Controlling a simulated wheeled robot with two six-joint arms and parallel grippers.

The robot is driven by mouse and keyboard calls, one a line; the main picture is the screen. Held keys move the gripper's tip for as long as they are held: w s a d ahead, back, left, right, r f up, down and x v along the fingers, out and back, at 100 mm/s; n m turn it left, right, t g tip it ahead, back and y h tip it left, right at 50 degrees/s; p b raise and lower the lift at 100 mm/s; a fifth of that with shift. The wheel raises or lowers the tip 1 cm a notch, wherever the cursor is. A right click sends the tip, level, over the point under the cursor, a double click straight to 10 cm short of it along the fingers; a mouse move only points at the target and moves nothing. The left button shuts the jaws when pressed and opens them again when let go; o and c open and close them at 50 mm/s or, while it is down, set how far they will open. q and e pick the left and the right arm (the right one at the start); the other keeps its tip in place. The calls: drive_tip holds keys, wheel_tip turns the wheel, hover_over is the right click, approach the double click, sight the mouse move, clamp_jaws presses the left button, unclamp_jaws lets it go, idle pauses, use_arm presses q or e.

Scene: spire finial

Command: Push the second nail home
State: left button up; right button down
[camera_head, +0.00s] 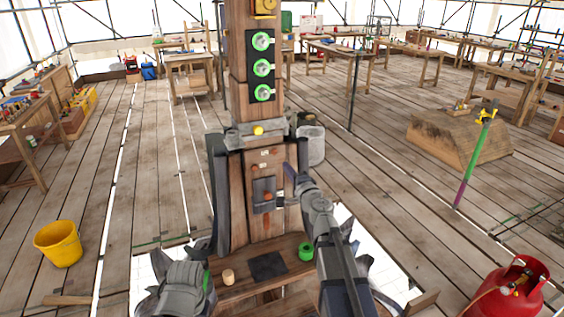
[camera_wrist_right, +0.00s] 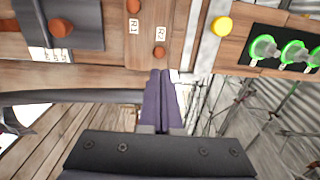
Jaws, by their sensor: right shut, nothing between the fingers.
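The wooden spire post (camera_head: 237,190) stands upright in the middle of the head view. The orange-brown nail head by the R2 label (camera_wrist_right: 158,51) shows in the right wrist view, and another by the R1 label (camera_wrist_right: 133,5) is at the top edge. A third round orange head (camera_wrist_right: 61,27) is on a dark plate. My right gripper (camera_wrist_right: 160,74) is shut and empty, its tips close to the R2 head; I cannot tell whether they touch. In the head view the right gripper (camera_head: 288,172) is at the post's right side. My left arm is low left; its fingers are unclear.
A yellow knob (camera_head: 258,130) and a black panel with green-ringed fittings (camera_head: 262,68) are higher on the post. A green ring (camera_head: 306,251) and a small wooden peg (camera_head: 228,276) are on the ledge below. A yellow bucket (camera_head: 58,244) and red gas cylinder (camera_head: 515,289) stand on the floor.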

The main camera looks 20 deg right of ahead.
drive_tip(key=s, duration=0.5)
drive_tip(key=shift+d, duration=0.1)
drive_tip(key=s+a+f+n+g+y+b, duration=0.1)
drive_tip(key=s+a+f+n+g+y, duration=0.15)
drive_tip(key=a+f+n, duration=0.4)
drive_tip(key=s+a+f+n+g+y, duration=0.2)
drive_tip(key=a+n+g, duration=0.15)
drive_tip(key=a, duration=0.65)
drive_tip(key=s+a+f+n+g+y+b, duration=0.1)
drive_tip(key=s+a+f+n+g+y, duration=0.3)
drive_tip(key=a, duration=0.4)
drive_tip(key=s+a+f+n+g+h, duration=0.3)
drive_tip(key=s+a+f+n+g, duration=0.1)
drive_tip(key=s+f, duration=0.35)
drive_tip(key=s+d+f+n+g+h+b, duration=0.1)
drive_tip(key=s+d+f+n+g+h, duration=0.2)
drive_tip(key=s+h, duration=0.4)
wheel_tip(320, 180, down, 2)
drive_tip(key=s+d+g, duration=0.1)
drive_tip(key=s, duration=0.1)
drive_tip(key=shift+s, duration=0.4)
